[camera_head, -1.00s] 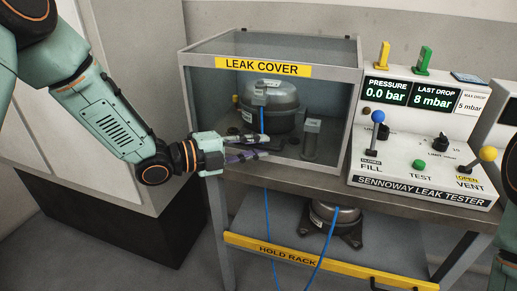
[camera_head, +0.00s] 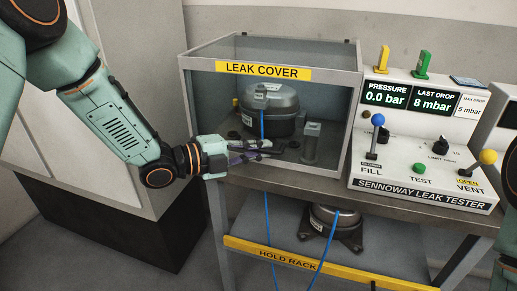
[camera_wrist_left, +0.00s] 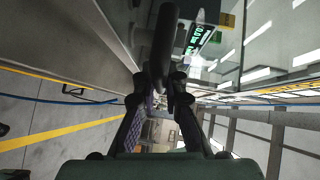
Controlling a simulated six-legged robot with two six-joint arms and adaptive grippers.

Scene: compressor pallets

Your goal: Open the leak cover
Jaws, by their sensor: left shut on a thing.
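The leak cover (camera_head: 350,110) is a clear box with a grey frame and a yellow LEAK COVER label. It sits down on the bench around a dark compressor (camera_head: 270,108). My left gripper (camera_head: 268,151) is at the lower front of the cover, with its fingers drawn together. In the left wrist view, a dark bar (camera_wrist_left: 164,45), which looks like the cover's handle, lies at the fingertips, and the gripper (camera_wrist_left: 163,85) is shut on it. The exact contact is partly hidden. My right gripper is not in view.
The leak tester panel (camera_head: 420,160), with levers and displays, stands close to the cover's right side. Below the bench are the yellow HOLD RACK bar (camera_head: 340,275), another compressor (camera_head: 335,219) and a blue hose (camera_head: 268,225). A pale cabinet (camera_head: 150,50) stands at left.

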